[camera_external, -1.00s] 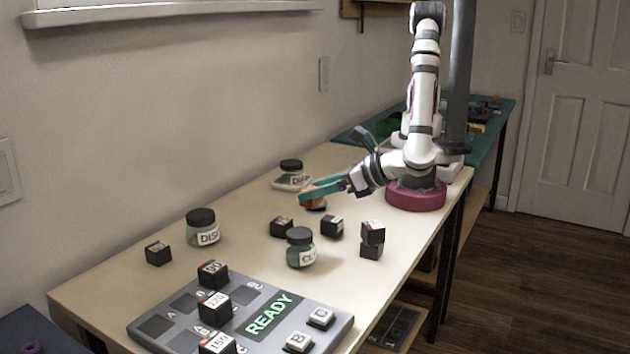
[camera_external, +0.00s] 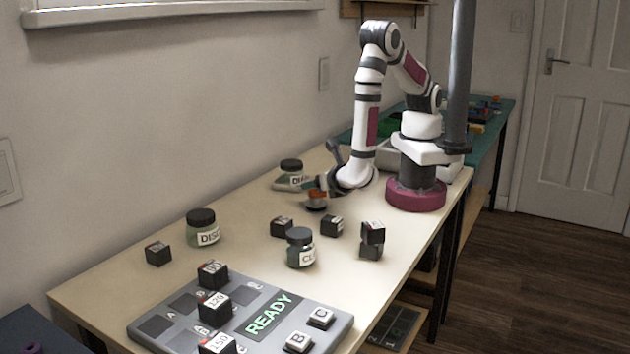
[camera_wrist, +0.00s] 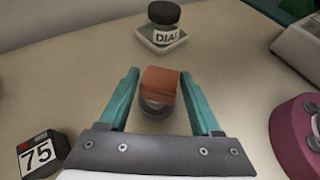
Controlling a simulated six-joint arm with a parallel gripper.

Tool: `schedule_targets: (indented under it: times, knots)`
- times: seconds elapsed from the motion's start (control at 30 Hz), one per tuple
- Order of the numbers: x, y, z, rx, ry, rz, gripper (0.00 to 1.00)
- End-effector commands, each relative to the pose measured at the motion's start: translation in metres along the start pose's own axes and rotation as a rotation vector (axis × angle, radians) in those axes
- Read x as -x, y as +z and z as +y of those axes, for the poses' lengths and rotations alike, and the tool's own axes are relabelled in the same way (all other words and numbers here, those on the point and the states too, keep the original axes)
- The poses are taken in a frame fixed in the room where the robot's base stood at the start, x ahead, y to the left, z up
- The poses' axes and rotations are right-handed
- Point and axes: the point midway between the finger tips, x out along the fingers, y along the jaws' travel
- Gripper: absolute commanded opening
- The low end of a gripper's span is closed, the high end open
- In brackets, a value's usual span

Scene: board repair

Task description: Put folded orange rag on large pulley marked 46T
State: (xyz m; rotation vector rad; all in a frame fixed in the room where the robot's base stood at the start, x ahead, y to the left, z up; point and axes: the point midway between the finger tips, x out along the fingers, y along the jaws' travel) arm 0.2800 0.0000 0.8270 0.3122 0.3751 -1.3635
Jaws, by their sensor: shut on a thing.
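The folded orange rag (camera_wrist: 160,84) is between the teal fingers of my gripper (camera_wrist: 159,75) in the wrist view, and my gripper is shut on it. It also shows as a small orange patch (camera_external: 317,193) by my gripper (camera_external: 319,186) in the external view. A dark grey round piece (camera_wrist: 154,108) shows just under the rag; I cannot tell whether they touch. I can read no 46T mark on any pulley, so I cannot tell whether this round piece is the pulley.
A dark-lidded jar on a small tray (camera_wrist: 162,30) stands just beyond my gripper. Black cubes (camera_external: 332,226), a jar marked CL (camera_external: 301,248), another jar (camera_external: 202,228) and a grey READY board (camera_external: 330,326) lie nearer the camera. The tabletop between is partly clear.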

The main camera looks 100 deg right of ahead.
Motion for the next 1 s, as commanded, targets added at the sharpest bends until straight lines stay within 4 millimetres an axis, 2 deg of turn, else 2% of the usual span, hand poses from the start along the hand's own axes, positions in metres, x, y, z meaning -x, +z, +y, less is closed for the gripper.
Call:
schedule_targets:
  times: [0.23,0.27,0.4,0.43,0.77,0.87,1.0]
  knots:
    - [-0.001,-0.002,0.0,0.001,0.001,0.0,0.12]
    - [-0.001,-0.002,0.001,0.001,0.001,0.001,0.67]
    - [0.0,-0.002,0.001,0.0,0.002,0.001,0.92]
    - [0.0,-0.002,0.001,0.0,0.002,0.001,0.95]
    - [0.004,0.001,0.001,-0.001,0.004,0.001,0.95]
    - [0.026,0.0,0.002,-0.002,0.009,0.002,0.95]
    - [0.067,0.0,0.001,-0.002,0.008,0.004,0.95]
